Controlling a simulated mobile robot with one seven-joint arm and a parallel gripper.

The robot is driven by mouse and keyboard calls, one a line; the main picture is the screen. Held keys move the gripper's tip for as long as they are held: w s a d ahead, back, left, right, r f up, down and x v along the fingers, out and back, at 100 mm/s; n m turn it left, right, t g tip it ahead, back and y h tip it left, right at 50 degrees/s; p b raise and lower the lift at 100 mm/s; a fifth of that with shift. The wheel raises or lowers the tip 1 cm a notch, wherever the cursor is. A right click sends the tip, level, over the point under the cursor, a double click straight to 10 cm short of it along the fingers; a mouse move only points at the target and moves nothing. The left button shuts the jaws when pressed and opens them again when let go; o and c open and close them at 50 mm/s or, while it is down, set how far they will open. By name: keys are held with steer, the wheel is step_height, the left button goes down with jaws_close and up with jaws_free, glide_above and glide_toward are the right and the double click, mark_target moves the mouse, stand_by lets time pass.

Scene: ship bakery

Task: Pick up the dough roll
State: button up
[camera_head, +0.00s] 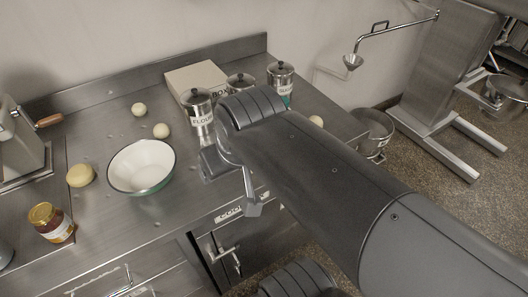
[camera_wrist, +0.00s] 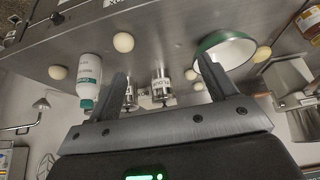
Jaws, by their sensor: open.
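Several pale round dough balls lie on the steel counter; I cannot tell which one the task means. In the head view two lie at the back left, a rear one (camera_head: 138,109) and a nearer one (camera_head: 161,130). Another (camera_head: 316,121) shows just past my arm on the right. In the wrist view one dough ball (camera_wrist: 123,42) lies beyond the left fingertip, near the counter edge, and another (camera_wrist: 57,72) lies farther left. My gripper (camera_wrist: 162,68) is open and empty above the counter, touching no ball. In the head view my arm hides most of it.
A green-rimmed white bowl (camera_head: 141,166), a larger yellowish ball (camera_head: 80,175) and a jam jar (camera_head: 51,223) stand left. Lidded canisters (camera_head: 198,109) and a box (camera_head: 196,78) stand behind my arm. A white-and-green bottle (camera_wrist: 89,80) stands left of the fingers.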

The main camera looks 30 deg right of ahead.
steer(key=w+d+f+n+g, duration=0.1)
steer(key=w+d+f+g, duration=0.1)
steer(key=w+d, duration=0.1)
steer(key=w+d+f+n+g, duration=0.1)
steer(key=w+d+f, duration=0.2)
steer(key=w, duration=0.3)
steer(key=w+d+f+n+g, duration=0.1)
steer(key=w+d+f+g, duration=0.1)
steer(key=w+d, duration=0.3)
steer(key=shift+w+d+f+n+g, duration=0.1)
steer(key=shift+f+n+g, duration=0.2)
steer(key=shift+f, duration=0.35)
step_height(320, 180, down, 5)
steer(key=shift+f, duration=0.1)
steer(key=shift+s+f, duration=0.2)
steer(key=shift+f, duration=2.45)
steer(key=shift+c, duration=0.6)
steer(key=c, duration=1)
steer(key=shift+o, duration=0.2)
